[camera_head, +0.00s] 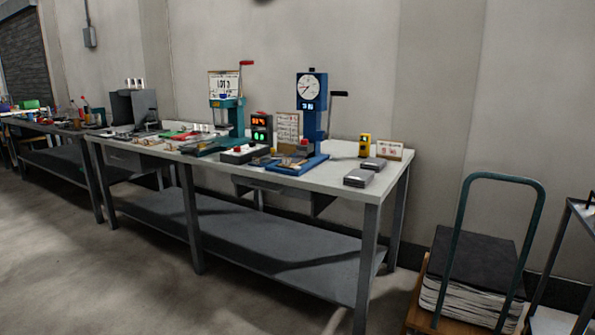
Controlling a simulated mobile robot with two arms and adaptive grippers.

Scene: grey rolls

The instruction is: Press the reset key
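I cannot make out a key marked reset at this distance. Several devices stand on the long workbench (338,184). A blue column machine (312,120) has a round white dial, a small lit blue display and a dark lever. A dark box (261,130) shows a red readout above green lights. A small yellow device (365,146) stands near the right end. Neither of my grippers is in view.
A teal lever machine (227,112) stands behind the low box. Grey blocks (359,178) lie near the right front corner. A trolley with a green handle (457,240) carries stacked sheets at the right. A second bench (62,165) stands farther left. The floor in front is clear.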

